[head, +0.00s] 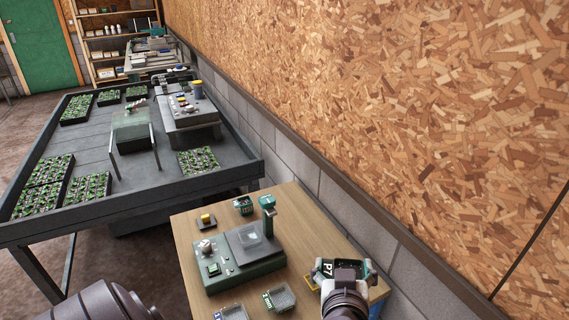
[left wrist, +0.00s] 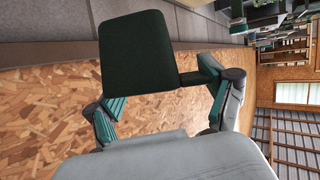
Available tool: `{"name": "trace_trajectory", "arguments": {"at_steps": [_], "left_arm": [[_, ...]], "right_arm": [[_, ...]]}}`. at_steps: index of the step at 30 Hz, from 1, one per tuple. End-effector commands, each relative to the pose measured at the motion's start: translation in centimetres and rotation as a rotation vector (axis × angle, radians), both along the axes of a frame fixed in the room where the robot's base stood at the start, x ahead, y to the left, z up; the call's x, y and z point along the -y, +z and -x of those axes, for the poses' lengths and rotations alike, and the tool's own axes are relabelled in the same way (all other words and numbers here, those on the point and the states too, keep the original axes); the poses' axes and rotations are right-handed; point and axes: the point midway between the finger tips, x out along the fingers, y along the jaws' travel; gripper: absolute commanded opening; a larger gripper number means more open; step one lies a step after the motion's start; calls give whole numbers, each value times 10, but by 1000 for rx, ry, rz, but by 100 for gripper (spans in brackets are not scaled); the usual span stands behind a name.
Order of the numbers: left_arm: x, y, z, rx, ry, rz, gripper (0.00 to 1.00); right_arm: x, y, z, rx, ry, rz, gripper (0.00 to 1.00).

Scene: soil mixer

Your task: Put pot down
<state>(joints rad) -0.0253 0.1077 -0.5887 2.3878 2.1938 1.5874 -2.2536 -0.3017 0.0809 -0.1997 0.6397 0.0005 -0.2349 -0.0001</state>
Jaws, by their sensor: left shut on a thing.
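My left gripper (head: 346,274) is shut on a dark green pot with a white P7 label (head: 324,268), at the right front corner of the wooden table. In the left wrist view, a dark green square face of the pot (left wrist: 148,50) shows beyond the fingers (left wrist: 160,98), which are on either side. The gripper covers part of the pot in the head view. I cannot tell whether the pot touches the table. My right gripper is not in view.
The wooden table (head: 183,232) holds a green-grey machine (head: 245,262), two small labelled trays (head: 281,298) (head: 232,313) and small green containers (head: 243,205). A chipboard wall (head: 400,100) runs close along the right. A grey bench (head: 90,160) with seedling trays stands behind.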

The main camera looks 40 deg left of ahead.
Motion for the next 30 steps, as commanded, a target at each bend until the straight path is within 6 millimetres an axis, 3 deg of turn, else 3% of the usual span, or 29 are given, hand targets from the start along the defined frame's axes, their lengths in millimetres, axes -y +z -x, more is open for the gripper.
{"name": "trace_trajectory", "arguments": {"at_steps": [1,5,9,18,24,30], "left_arm": [[-10,-12,-13,6,46,2,46],[-49,-31,-53,7,214,6,46],[-100,-47,-92,2,428,6,46],[-189,-85,-143,-5,804,5,46],[-214,-109,-164,-4,932,2,46],[-220,-118,-174,-5,972,-1,46]], "right_arm": [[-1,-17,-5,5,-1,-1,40],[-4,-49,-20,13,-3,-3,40],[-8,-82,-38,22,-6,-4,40],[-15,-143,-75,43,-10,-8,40],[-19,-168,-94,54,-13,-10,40],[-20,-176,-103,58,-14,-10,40]]}}
